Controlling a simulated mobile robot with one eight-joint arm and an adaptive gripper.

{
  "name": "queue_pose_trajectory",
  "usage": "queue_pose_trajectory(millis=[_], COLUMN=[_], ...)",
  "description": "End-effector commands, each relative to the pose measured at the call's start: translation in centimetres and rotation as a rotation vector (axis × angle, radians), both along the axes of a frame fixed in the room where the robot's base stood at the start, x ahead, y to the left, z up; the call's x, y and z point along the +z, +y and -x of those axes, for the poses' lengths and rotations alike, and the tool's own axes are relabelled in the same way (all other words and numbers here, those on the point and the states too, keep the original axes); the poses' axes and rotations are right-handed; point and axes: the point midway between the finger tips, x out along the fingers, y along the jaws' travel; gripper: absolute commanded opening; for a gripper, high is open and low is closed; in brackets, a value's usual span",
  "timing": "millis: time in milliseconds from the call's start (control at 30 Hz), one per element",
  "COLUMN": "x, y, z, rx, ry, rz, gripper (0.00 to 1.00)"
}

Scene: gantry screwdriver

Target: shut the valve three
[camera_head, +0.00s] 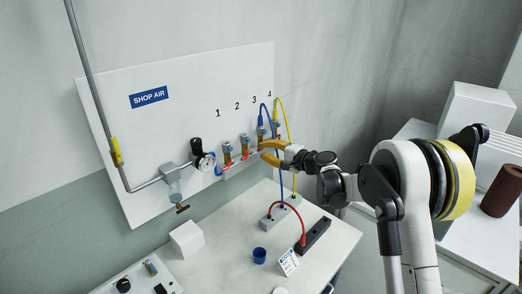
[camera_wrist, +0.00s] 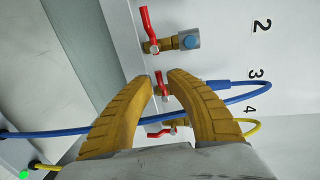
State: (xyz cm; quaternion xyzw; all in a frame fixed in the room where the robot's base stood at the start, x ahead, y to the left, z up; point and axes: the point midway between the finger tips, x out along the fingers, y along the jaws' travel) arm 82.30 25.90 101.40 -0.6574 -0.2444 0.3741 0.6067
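Valve three carries the blue hose (camera_wrist: 238,97) under the number 3. Its red handle (camera_wrist: 161,84) shows between my fingertips in the wrist view and lies crosswise to the valve body, much like valve two's. My gripper (camera_wrist: 162,76) has its yellow fingers either side of this handle with a gap between the tips. I cannot tell whether either finger touches it. In the head view my gripper (camera_head: 262,148) reaches the manifold from the right and hides part of valves three and four.
Valve two's red handle (camera_wrist: 148,27) sits just above the fingertips in the wrist view. Blue and yellow hoses hang near my gripper. A table (camera_head: 338,235) with a power strip (camera_head: 315,236) stands below.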

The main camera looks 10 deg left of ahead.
Motion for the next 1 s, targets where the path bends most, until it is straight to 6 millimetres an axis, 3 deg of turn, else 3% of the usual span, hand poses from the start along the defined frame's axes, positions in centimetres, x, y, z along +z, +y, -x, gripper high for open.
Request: queue_pose_trajectory(millis=[200,400,867,1000], x=[1.0,1.7,1.9,2.9], y=[-4.1,-6.7,-7.5,-7.7], z=[3.0,5.0,5.7,6.8], rx=[-0.004,-0.003,-0.002,0.000], ry=[-0.001,0.000,0.000,-0.005], rz=[0.001,0.000,0.002,0.051], gripper=[0.18,0.18,0.18,0.18])
